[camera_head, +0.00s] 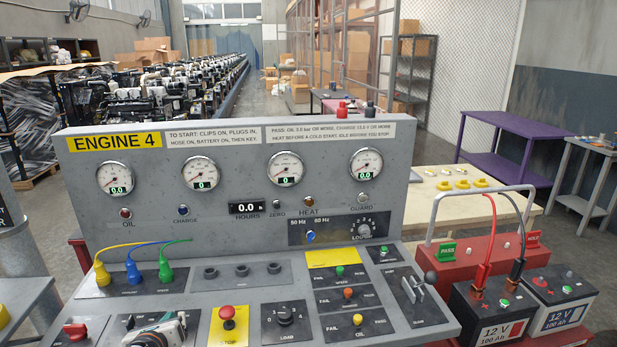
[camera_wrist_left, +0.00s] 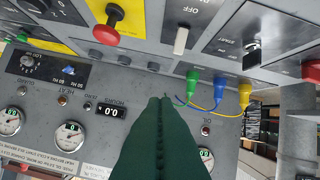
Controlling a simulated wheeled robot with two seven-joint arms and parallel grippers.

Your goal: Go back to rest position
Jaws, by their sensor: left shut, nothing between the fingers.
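My left gripper (camera_head: 160,331) is at the bottom left of the head view, low over the front of the grey engine console (camera_head: 420,215), and partly cut off by the frame. In the left wrist view, its green fingers (camera_wrist_left: 160,101) are shut together with nothing between them. The fingers appear apart from the console panel. My right gripper is in neither view.
Yellow, blue and green plugs (camera_head: 133,272) with cables stand near a red stop button (camera_head: 227,316). Two batteries (camera_head: 497,312) and a red box (camera_head: 470,258) stand at right. A purple table (camera_head: 510,133) is behind; floor beyond is partly clear.

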